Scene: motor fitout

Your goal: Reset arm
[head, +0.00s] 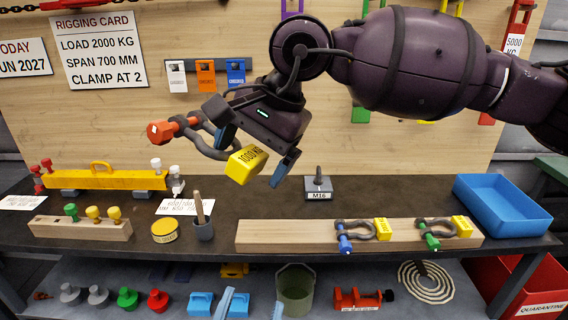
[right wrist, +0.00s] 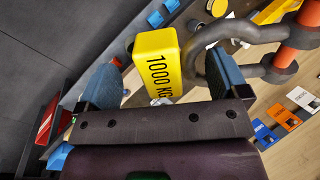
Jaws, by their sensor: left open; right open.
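My right gripper (head: 252,157) is open in front of the back board, above the bench, its blue fingers spread. A yellow 1000 KG tag (head: 243,168) on a grey shackle with an orange pin (head: 173,128) shows at the fingers, clear of the bench top. In the right wrist view the tag (right wrist: 155,58) appears between the open fingers (right wrist: 165,78), with gaps on both sides. I cannot tell what supports the shackle. My left gripper (head: 251,306) is low at the bottom edge; only its blue fingertips show, apart and empty.
A wooden block (head: 290,236) carries blue-pinned (head: 344,240) and green-pinned (head: 431,238) shackles. A blue tray (head: 500,215) stands at the right. A yellow beam (head: 105,180) is at the left. The M16 block (head: 318,189) stands mid-bench. The lower shelf holds a bucket (head: 295,290) and several parts.

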